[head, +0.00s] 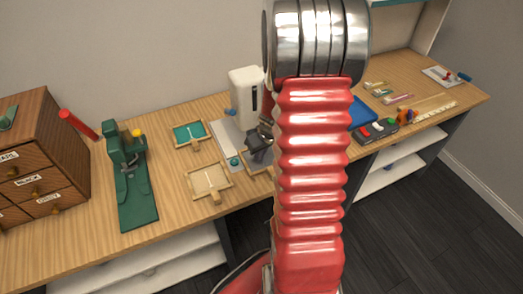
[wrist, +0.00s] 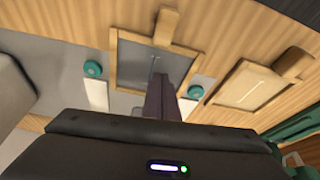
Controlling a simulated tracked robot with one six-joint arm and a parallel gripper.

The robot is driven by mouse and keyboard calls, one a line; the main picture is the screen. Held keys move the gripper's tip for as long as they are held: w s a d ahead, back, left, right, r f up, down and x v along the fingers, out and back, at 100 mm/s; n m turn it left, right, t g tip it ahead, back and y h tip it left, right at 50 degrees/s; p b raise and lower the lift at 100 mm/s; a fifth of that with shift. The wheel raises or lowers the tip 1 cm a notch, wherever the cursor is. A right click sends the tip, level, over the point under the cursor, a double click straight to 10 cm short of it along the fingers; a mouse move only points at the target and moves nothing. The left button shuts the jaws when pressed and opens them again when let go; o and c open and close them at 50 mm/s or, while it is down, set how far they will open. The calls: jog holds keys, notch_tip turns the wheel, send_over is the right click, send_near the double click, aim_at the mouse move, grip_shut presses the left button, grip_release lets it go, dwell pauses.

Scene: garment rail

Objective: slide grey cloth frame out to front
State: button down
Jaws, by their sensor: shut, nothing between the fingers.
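The grey cloth frame (wrist: 134,58) is a wooden square with a handle, seen in the wrist view lying on a grey plate between two teal knobs (wrist: 93,69). In the head view my gripper covers much of it, and part of its wooden edge (head: 249,163) shows. My gripper (wrist: 167,82) is shut and empty, its fingertips over the frame's edge on the side away from the handle. It also shows in the head view (head: 258,152). I cannot tell whether the fingertips touch the frame.
A beige cloth frame (head: 208,181) and a teal cloth frame (head: 189,134) lie to the left. A white machine (head: 245,98) stands behind the plate. A green press (head: 130,180) and wooden drawers (head: 45,165) stand further left. A blue tray (head: 361,113) is on the right.

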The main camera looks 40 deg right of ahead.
aim_at(263, 167)
jog(key=shift+s+a, duration=0.2)
jog(key=shift+s, duration=0.8)
jog(key=shift+s+a, duration=0.15)
jog(key=shift+s, duration=0.8)
